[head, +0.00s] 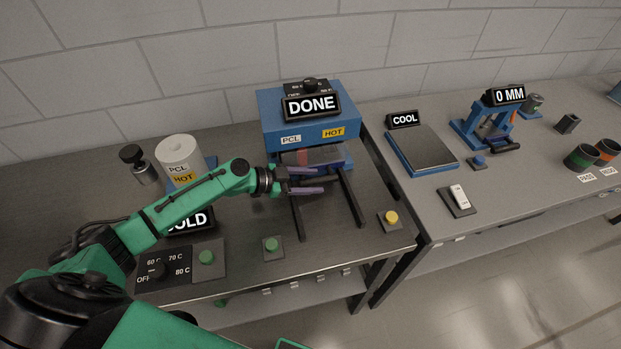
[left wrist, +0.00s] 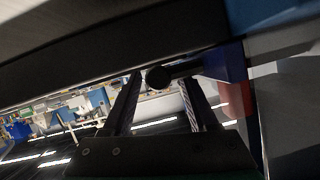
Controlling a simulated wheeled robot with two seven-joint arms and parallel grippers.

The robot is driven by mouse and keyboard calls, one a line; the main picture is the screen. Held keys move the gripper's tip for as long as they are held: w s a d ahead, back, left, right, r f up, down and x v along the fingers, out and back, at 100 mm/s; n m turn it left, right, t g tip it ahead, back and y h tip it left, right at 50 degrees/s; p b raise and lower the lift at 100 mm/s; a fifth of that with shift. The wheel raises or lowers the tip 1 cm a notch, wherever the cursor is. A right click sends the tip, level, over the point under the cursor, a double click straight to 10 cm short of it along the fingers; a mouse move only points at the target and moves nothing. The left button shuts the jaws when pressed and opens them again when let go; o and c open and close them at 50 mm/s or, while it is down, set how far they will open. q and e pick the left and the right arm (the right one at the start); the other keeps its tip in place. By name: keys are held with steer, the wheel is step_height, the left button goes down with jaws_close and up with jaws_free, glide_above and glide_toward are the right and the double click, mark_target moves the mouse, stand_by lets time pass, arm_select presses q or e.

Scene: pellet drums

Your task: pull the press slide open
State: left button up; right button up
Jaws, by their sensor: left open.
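The blue press (head: 272,106) stands at the back of the left table, with a sign reading DONE (head: 312,105) on top. Two dark rails (head: 350,200) reach forward from it. The slide (head: 325,154) sits at the press's mouth, at the back of the rails, partly hidden by my gripper. My left gripper (head: 318,180) is open and empty in front of the mouth, over the left rail. In the left wrist view, a dark round-ended bar (left wrist: 158,77), seemingly the slide's handle, appears between the open fingertips (left wrist: 165,80); contact cannot be told. My right gripper is out of view.
A white PCL HOT drum (head: 178,150) stands left of the press. A green button (head: 271,244) and a yellow button (head: 391,217) sit near the front edge. Space between the rails is clear. A cooling plate (head: 422,145) lies on the right table.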

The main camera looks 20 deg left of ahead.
arm_select(q)
steer(key=shift+s+a, duration=0.1)
steer(key=shift+a, duration=0.1)
steer(key=c, duration=0.6)
jaws_close()
stand_by(0.5)
